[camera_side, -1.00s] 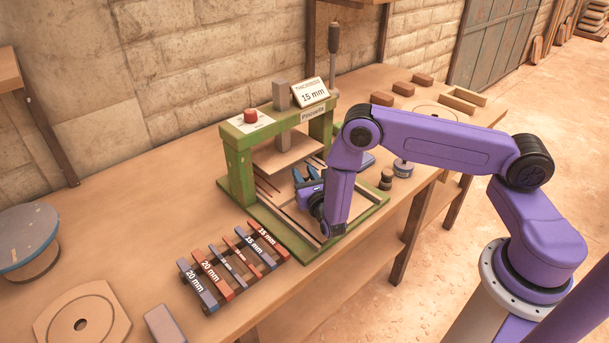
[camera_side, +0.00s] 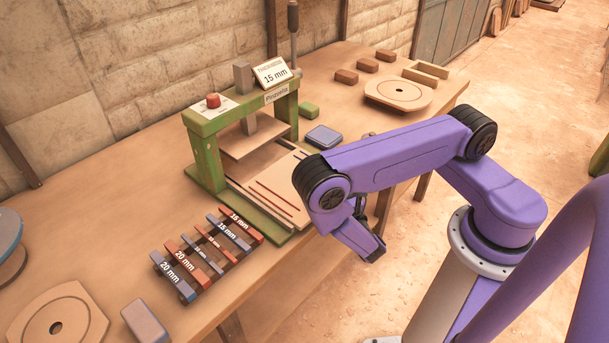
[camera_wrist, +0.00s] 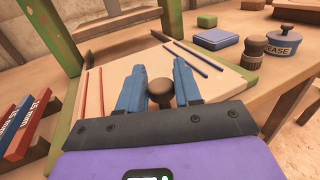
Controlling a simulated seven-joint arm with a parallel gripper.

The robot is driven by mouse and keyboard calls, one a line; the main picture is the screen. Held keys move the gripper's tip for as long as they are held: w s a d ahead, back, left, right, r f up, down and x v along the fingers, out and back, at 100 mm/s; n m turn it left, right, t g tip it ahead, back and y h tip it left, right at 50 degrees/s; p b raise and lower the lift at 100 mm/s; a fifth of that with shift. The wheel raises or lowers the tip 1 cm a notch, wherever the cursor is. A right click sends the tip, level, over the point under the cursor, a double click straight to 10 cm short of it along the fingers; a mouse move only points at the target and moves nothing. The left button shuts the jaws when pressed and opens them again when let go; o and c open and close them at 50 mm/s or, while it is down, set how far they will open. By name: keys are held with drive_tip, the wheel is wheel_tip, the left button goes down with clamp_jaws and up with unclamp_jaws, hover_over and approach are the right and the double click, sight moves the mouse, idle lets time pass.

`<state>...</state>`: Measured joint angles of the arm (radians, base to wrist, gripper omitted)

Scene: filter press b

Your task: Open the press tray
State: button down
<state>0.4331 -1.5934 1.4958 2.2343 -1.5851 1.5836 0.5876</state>
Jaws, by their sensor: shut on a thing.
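The press tray is a pale wooden board (camera_side: 270,187) with thin red and dark strips on it. In the side view it sticks out of the green press (camera_side: 208,155) toward the front right. In the wrist view the tray (camera_wrist: 218,82) fills the middle, with a round brown knob (camera_wrist: 160,93) at its near edge. My gripper (camera_wrist: 160,76) has its two blue fingers on either side of this knob and is shut on it. In the side view my arm hides the fingers and the knob.
A rack of labelled red and blue spacer bars (camera_side: 207,252) lies left of the tray. A blue pad (camera_side: 323,137), a green block (camera_side: 309,110) and a grease tin (camera_wrist: 274,46) stand right of it. The table's front edge is close to my wrist.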

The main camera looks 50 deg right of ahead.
drive_tip(key=shift+s+f, duration=0.1)
drive_tip(key=shift+s, duration=2.5)
drive_tip(key=c, duration=0.9)
unclamp_jaws()
drive_tip(key=shift+s+a, duration=0.1)
drive_tip(key=s+a+r, duration=0.1)
drive_tip(key=s+r, duration=0.3)
drive_tip(key=r, duration=0.3)
drive_tip(key=shift+s+a, duration=0.2)
drive_tip(key=shift+a, duration=0.15)
